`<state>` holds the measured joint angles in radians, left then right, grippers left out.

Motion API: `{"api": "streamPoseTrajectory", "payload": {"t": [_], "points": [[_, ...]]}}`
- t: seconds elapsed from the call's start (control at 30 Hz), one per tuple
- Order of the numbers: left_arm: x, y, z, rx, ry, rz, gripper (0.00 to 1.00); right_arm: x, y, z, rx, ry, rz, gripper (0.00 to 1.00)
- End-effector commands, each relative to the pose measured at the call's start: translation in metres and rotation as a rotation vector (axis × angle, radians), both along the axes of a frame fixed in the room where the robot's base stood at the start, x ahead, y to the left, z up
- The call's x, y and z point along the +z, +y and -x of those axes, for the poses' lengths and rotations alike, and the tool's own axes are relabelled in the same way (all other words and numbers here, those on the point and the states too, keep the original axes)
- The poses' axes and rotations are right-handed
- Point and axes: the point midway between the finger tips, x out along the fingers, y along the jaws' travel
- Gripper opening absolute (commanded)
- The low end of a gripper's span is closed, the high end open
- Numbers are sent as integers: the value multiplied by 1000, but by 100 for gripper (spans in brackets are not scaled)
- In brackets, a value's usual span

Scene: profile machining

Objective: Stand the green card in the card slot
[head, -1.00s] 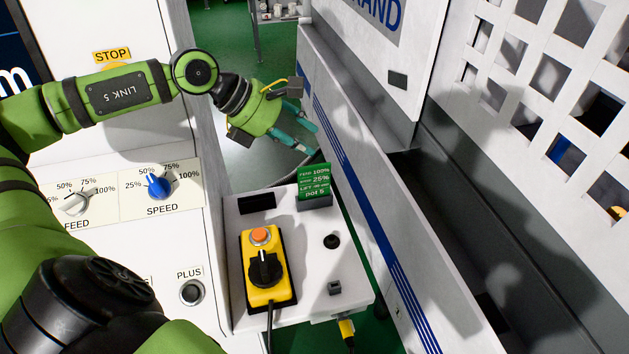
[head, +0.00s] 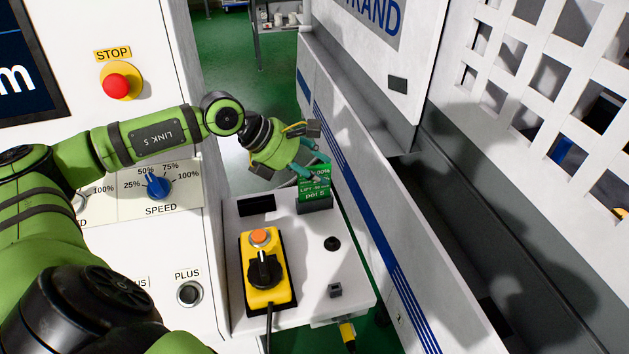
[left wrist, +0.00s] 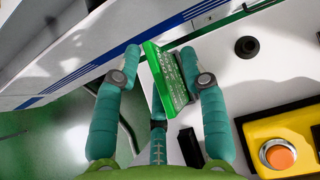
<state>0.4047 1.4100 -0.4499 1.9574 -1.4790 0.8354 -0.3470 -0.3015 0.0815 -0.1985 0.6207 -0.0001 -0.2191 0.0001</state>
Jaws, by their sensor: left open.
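The green card (head: 313,189), with white print, stands upright at the back of a small white shelf, its foot in a dark grey holder (head: 315,207). In the left wrist view the card (left wrist: 160,76) leans across the space between the fingers. My left gripper (head: 318,168) is open, its teal fingers around the card's upper part, hiding some of its print in the head view. In the left wrist view the gripper (left wrist: 162,52) has one finger on each side of the card; contact cannot be told. A black slot-like rectangle (head: 256,205) lies left of the card. My right gripper is not in view.
The white shelf (head: 310,285) carries a yellow control box (head: 266,283) with an orange button and black knob, plus a black round knob (head: 332,243). A white control panel (head: 190,245) stands left. A white machine wall (head: 345,180) with blue stripes is close on the right.

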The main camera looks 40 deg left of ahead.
Motion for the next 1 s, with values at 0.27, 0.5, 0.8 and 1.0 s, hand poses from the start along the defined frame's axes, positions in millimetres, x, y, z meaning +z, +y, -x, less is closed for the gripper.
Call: {"api": "streamPoseTrajectory", "payload": {"t": [0.27,0.5,0.8,1.0], "points": [[-18,-12,-15,1,0,1,42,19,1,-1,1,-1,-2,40],[-21,-12,-16,1,0,-1,42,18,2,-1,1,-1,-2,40],[-21,-12,-16,1,0,-1,0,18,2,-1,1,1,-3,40],[-20,-12,-16,0,-1,-1,0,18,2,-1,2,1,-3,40]]}}
